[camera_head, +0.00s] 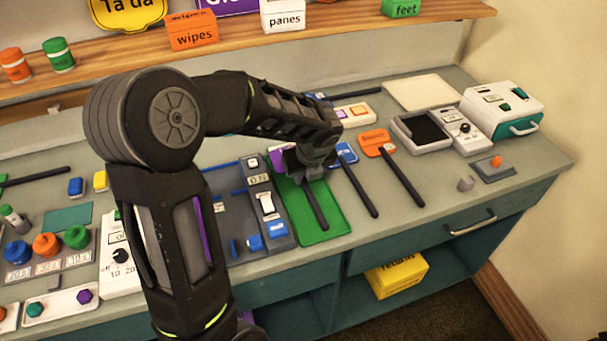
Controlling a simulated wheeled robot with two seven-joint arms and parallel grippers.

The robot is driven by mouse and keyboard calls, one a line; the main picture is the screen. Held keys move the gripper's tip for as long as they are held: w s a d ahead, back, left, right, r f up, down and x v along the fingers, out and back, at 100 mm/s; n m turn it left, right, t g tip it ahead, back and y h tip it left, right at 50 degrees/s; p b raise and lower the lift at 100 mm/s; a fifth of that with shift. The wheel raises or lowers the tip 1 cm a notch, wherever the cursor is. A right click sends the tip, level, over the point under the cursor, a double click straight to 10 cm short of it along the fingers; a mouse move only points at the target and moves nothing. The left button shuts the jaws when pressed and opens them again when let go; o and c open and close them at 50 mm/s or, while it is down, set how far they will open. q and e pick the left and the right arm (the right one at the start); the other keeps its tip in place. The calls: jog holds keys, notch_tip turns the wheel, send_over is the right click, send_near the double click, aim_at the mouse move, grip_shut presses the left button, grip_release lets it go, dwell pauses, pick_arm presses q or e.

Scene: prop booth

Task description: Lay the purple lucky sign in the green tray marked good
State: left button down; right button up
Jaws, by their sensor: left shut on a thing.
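The green tray (334,222) sits on the counter near its front edge, right of the grey switch panel. The purple lucky sign (278,158) shows only in part at the tray's back left, with its dark handle (317,207) reaching forward over the tray. My left gripper (306,168) is shut on the sign above the back of the tray and hides much of it. I cannot tell whether the sign touches the tray floor. Its lettering and the tray's marking are hidden. My right gripper is not in view.
A blue sign (347,153) and an orange sign (374,142) with dark handles lie right of the tray. The grey switch panel (277,242) stands close on its left. A shelf (330,28) with small boxes runs above the back.

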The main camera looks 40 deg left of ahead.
pick_arm(q)
jog(key=shift+f+b, duration=0.4)
jog(key=shift+f, duration=0.45)
dwell(0.8)
jog(key=shift+f, duration=0.15)
dwell(0.9)
jog(key=c, duration=1.3)
grip_release()
jog(key=shift+c, duration=0.2)
jog(key=shift+o, duration=0.8)
jog(key=shift+r+p, duration=0.3)
notch_tip(320, 180, up, 8)
jog(key=p, duration=0.7)
jog(key=shift+f, duration=0.25)
